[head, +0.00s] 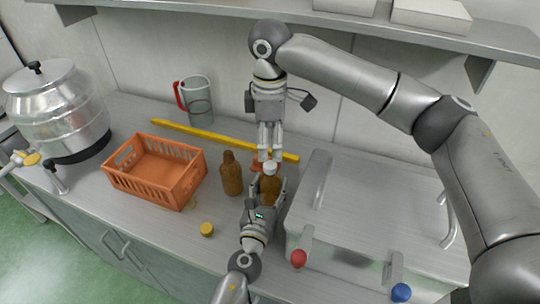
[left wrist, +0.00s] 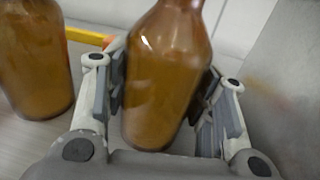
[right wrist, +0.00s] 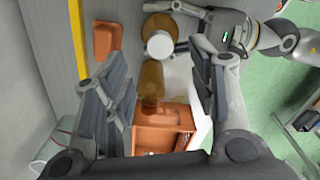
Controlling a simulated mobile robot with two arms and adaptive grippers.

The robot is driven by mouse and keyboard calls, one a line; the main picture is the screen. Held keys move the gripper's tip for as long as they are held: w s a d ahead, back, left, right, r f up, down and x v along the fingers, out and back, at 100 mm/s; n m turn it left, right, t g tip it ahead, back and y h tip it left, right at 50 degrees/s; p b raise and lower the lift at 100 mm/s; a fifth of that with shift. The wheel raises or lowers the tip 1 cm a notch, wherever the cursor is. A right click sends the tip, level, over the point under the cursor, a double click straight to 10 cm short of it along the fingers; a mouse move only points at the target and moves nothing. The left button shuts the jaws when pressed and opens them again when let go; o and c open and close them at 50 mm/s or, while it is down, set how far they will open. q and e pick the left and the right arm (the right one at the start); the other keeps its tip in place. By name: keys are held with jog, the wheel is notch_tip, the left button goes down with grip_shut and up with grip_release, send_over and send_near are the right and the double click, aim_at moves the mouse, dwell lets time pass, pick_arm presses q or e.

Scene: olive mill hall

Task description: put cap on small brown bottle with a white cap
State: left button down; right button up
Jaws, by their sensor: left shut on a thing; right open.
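The small brown bottle (head: 269,187) stands between the fingers of my left gripper (head: 265,196), which is shut on its body; the left wrist view shows the bottle (left wrist: 165,80) close up, its top out of frame. A white cap (head: 270,167) sits at the top of this bottle; I cannot tell whether it is fastened. The cap also shows in the right wrist view (right wrist: 160,45). My right gripper (head: 270,152) is open and empty, pointing down just above the cap. In its own view the cap lies beyond the fingertips (right wrist: 165,75).
Another brown bottle (head: 231,175) stands close to the left. An orange crate (head: 189,187), yellow bar (head: 200,135), red-handled jug (head: 199,102) and small orange dish (right wrist: 103,38) are around. A yellow cap (head: 207,229) lies in front. A large lidded metal box (head: 385,205) limits the right.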

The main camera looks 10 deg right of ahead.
notch_tip(320, 180, up, 5)
jog(key=shift+r, duration=0.1)
dwell(0.3)
pick_arm(q)
jog(key=c, duration=0.5)
grip_release()
jog(key=shift+c, duration=0.2)
jog(key=v, duration=1.2)
jog(key=shift+s+f, duration=0.1)
pick_arm(e)
jog(key=shift+s, duration=0.1)
